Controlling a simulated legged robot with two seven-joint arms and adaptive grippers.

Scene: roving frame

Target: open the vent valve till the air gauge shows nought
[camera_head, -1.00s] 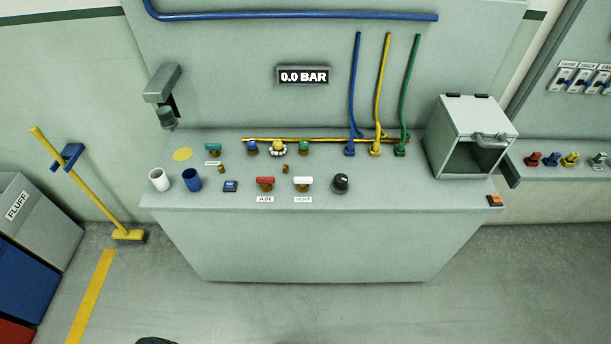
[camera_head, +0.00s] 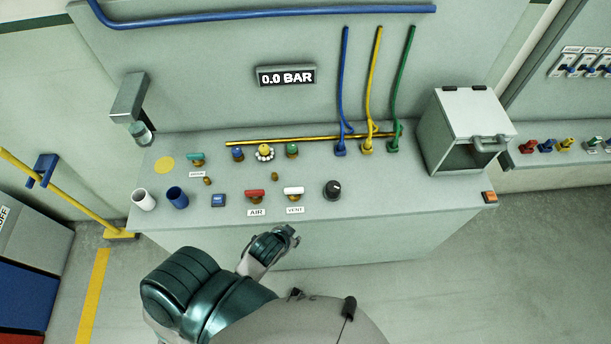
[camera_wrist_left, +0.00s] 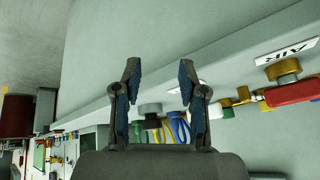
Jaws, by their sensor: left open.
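The air gauge (camera_head: 286,76) on the back panel reads 0.0 BAR. The vent valve (camera_head: 293,192) has a white handle and stands near the bench's front edge, behind its VENT label (camera_head: 295,210). Its white handle also shows in the left wrist view (camera_wrist_left: 216,111), partly behind a finger. My left gripper (camera_head: 284,236) is in front of the bench edge, short of the vent valve and apart from it. In the left wrist view the gripper (camera_wrist_left: 158,78) has its two fingers spread with nothing between them. My right gripper is not in view.
The red AIR valve (camera_head: 254,194) stands just left of the vent valve, and a black knob (camera_head: 332,189) to its right. Blue and white cups (camera_head: 176,197) stand at the left. An open-fronted box (camera_head: 466,128) sits at the right end. The bench front strip is mostly clear.

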